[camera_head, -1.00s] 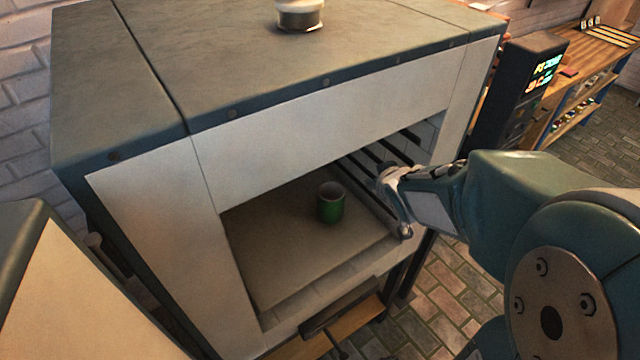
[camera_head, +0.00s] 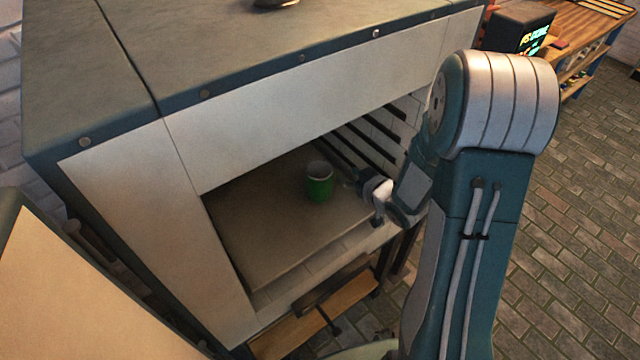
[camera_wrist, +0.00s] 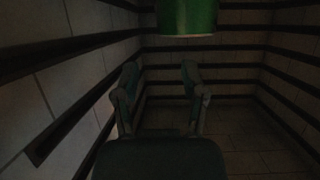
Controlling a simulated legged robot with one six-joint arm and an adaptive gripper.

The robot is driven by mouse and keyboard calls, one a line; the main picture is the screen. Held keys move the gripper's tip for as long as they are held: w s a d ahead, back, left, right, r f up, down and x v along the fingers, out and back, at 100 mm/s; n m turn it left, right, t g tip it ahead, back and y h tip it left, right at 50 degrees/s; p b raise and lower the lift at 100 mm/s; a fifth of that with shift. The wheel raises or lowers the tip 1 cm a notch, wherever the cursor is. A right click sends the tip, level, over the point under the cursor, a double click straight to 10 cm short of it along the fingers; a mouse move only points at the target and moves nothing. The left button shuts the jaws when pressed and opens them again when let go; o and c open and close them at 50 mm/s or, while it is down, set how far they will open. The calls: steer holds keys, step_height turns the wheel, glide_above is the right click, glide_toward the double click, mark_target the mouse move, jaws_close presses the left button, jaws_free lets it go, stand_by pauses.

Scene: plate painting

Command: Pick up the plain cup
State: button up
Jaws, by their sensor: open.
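A plain green cup (camera_head: 320,184) stands upright on the grey shelf (camera_head: 262,225) inside the kiln-like oven. In the wrist view the cup (camera_wrist: 187,16) shows at the top, cut off by the frame edge, beyond the fingers and slightly right of centre. My gripper (camera_head: 368,200) is at the oven opening, just right of the cup. In the wrist view its two fingers (camera_wrist: 160,80) are spread with nothing between them. The gripper looks apart from the cup.
The oven's pale front frame (camera_head: 290,120) surrounds the opening above and on the left. Dark rails (camera_head: 365,150) line the inner wall behind the cup. A pale panel (camera_head: 70,285) stands at the lower left. A workbench (camera_head: 575,35) is far off at the upper right.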

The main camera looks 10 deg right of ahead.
mark_target(327, 165)
steer(key=x, duration=0.9)
steer(key=shift+a+f, duration=0.1)
steer(key=shift+a, duration=0.1)
jaws_close()
